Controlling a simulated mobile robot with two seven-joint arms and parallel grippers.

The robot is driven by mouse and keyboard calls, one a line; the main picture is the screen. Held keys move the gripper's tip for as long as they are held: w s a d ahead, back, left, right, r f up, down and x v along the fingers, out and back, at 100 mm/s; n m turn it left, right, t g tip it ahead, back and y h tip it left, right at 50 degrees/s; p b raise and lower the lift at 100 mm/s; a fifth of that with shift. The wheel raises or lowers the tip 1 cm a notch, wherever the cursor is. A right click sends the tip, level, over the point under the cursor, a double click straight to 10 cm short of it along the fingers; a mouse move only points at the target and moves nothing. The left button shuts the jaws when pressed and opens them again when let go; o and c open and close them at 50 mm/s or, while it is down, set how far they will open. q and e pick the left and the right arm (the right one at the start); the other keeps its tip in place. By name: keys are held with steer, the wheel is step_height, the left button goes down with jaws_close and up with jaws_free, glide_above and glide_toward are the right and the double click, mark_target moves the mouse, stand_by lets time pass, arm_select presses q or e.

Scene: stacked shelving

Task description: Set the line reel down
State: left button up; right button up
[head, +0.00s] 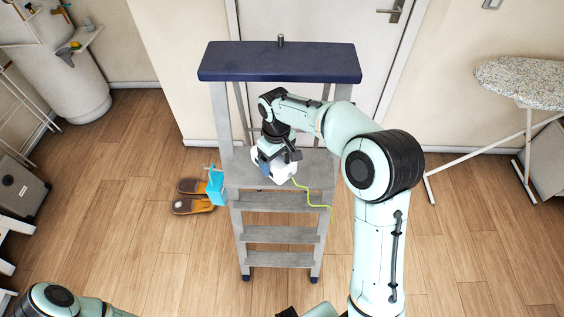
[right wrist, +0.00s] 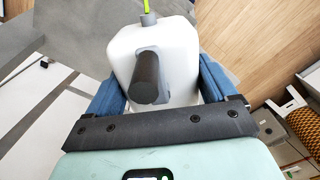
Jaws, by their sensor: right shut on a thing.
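The line reel is a white, rounded block with a dark cylindrical knob and a green-yellow line. In the head view the reel (head: 286,168) is over the grey middle step (head: 318,172) of the ladder, its line trailing right and down past the steps. My right gripper (head: 275,164) is shut on it. In the right wrist view the white reel (right wrist: 180,45) sits between the two blue fingers of the right gripper (right wrist: 160,85). I cannot tell whether the reel touches the step. My left gripper is out of view; only part of that arm shows at bottom left.
The ladder has a dark blue top (head: 280,62) above the step. A light blue object (head: 216,187) hangs at its left side, near orange-brown shoes (head: 190,205) on the floor. An ironing board (head: 525,82) stands at right. The wooden floor between is mostly clear.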

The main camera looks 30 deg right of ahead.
steer(key=shift+d+r, duration=0.1)
steer(key=shift+d, duration=0.45)
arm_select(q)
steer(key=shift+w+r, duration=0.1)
arm_select(e)
steer(key=shift+d+f, duration=0.2)
steer(key=shift+f, duration=1.6)
steer(key=shift+f, duration=0.1)
steer(key=o, duration=1.1)
steer(key=shift+f, duration=0.1)
steer(key=shift+c, duration=0.2)
step_height(320, 180, up, 12)
steer(key=shift+r+p, duration=0.2)
steer(key=shift+p, duration=0.55)
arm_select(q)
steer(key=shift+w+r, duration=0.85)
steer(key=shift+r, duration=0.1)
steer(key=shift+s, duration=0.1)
arm_select(e)
steer(key=shift+f, duration=0.1)
